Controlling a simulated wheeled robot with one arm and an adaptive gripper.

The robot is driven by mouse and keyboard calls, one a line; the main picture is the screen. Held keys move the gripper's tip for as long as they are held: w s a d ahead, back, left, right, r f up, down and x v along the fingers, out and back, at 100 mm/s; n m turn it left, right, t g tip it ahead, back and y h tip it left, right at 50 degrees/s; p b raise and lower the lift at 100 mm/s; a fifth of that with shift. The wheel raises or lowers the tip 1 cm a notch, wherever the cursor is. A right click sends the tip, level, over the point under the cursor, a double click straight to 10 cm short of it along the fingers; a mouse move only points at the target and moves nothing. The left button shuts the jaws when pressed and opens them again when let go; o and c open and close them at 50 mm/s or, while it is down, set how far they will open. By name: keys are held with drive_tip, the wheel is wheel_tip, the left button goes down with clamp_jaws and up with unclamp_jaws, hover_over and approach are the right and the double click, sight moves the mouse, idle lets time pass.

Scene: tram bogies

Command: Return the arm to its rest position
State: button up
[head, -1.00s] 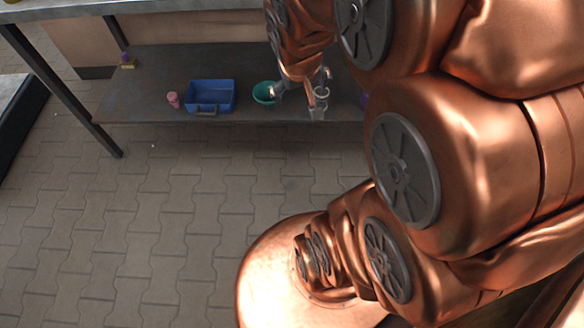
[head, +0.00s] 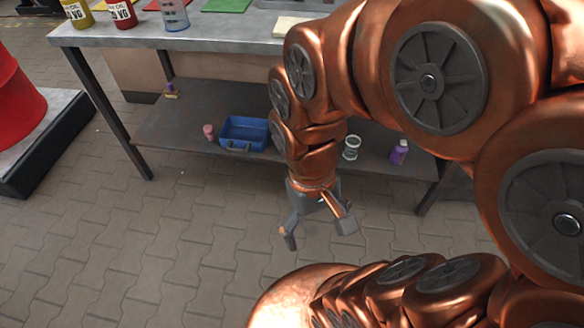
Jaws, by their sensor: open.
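My copper arm comes in from the right and bends down at the middle of the head view. My gripper (head: 318,238) hangs at its end, pointing down, with its two fingers spread and nothing between them. It is in front of the lower shelf (head: 190,118) of the workbench, over the paved floor. The arm hides part of the shelf.
On the shelf are a pink item (head: 209,131), a blue bin (head: 246,132), a white can (head: 351,147) and a purple bottle (head: 399,152). Oil bottles (head: 122,13) stand on the bench top (head: 225,40). A red drum (head: 15,100) is at left. The floor (head: 150,235) is clear.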

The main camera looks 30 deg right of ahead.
idle(0.3)
wheel_tip(320, 180, up, 21)
drive_tip(key=t+p, duration=0.1)
drive_tip(key=p, duration=1.8)
drive_tip(key=shift+s, duration=0.15)
drive_tip(key=shift+f, duration=0.15)
